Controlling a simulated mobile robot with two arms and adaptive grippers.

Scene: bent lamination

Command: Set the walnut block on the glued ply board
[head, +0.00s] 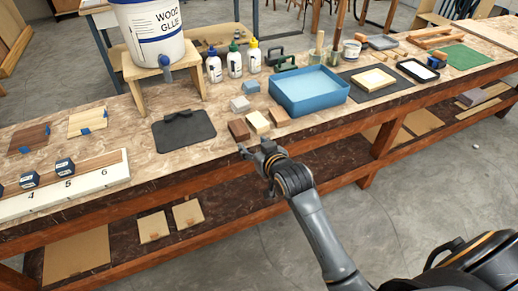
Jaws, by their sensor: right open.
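A dark brown block (239,129), which looks like the walnut one, sits near the front edge of the bench. A pale block (258,122) and a mid-brown block (279,116) stand in a row to its right. A pale flat board (373,79) lies on a dark mat at the right; it may be the glued ply board, but I cannot see glue for certain. My right gripper (256,148) is open and empty at the bench's front edge, just in front of the dark block and apart from it. My left gripper is not in view.
A blue tub (309,90) stands behind the blocks, between them and the pale board. A glue bucket (152,32) sits on a wooden stand (160,82). Several bottles stand behind. A dark mat (184,131) lies left of the blocks.

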